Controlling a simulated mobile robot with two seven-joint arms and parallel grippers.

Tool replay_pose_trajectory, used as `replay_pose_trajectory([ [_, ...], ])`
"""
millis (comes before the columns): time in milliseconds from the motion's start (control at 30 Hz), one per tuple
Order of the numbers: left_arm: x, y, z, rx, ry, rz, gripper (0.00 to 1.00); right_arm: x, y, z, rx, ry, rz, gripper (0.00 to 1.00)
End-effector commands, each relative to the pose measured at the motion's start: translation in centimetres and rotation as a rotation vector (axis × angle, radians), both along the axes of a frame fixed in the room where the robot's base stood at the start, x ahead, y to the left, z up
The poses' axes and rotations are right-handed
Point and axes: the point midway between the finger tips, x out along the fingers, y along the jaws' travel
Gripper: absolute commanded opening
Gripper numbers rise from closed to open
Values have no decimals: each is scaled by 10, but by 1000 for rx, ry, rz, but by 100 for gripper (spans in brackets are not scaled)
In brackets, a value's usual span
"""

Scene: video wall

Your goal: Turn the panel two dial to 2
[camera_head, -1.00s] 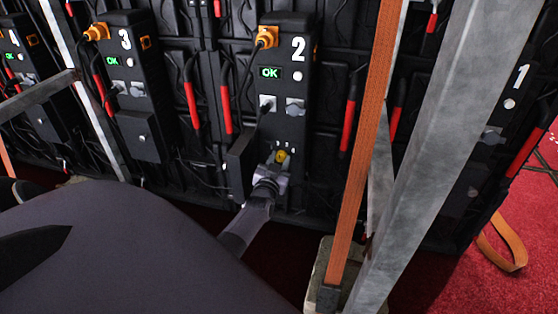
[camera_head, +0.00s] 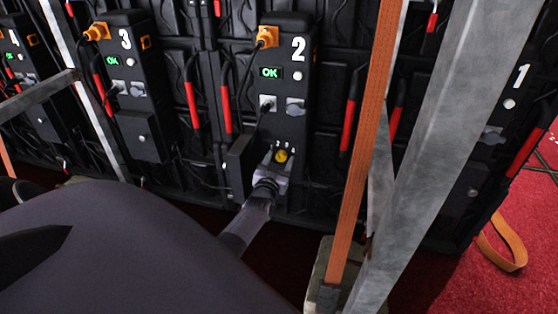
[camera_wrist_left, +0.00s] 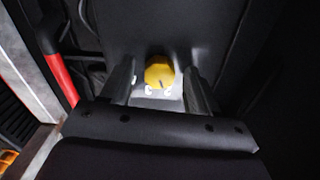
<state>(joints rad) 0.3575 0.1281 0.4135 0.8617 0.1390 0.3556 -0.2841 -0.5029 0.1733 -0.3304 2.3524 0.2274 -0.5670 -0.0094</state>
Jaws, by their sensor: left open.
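The panel two box (camera_head: 284,120) is black with a white "2" and a green "OK" display. Its yellow dial (camera_head: 281,156) sits low on the box, with small white marks just above it in the head view. My left gripper (camera_head: 276,166) is at the dial from below, its fingers open. In the left wrist view the yellow dial (camera_wrist_left: 159,72) lies between the two open fingers of my left gripper (camera_wrist_left: 160,85), with a gap on each side. A dark pointer line shows on its face; its setting is too small to read. My right gripper is not in view.
An orange strap (camera_head: 364,150) and a grey metal post (camera_head: 436,150) stand right of panel two. A small open cover (camera_head: 240,168) is left of the dial. Panel three (camera_head: 135,85) is to the left, panel one (camera_head: 497,120) to the right.

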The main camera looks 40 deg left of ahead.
Motion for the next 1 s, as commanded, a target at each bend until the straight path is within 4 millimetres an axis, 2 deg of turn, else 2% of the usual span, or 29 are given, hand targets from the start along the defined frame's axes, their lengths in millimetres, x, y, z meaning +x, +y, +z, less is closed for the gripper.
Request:
replay_pose_trajectory([
  [167, -10, -6, 1, -1, 2, -1, 61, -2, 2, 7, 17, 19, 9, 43],
  [433, -45, -23, 2, -1, 2, 0, 61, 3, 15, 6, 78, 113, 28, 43],
  [600, -60, -31, 0, 0, 1, 0, 61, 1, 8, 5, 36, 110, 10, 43],
  [1000, -64, -33, -2, 0, 0, 0, 61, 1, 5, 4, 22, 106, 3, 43],
])
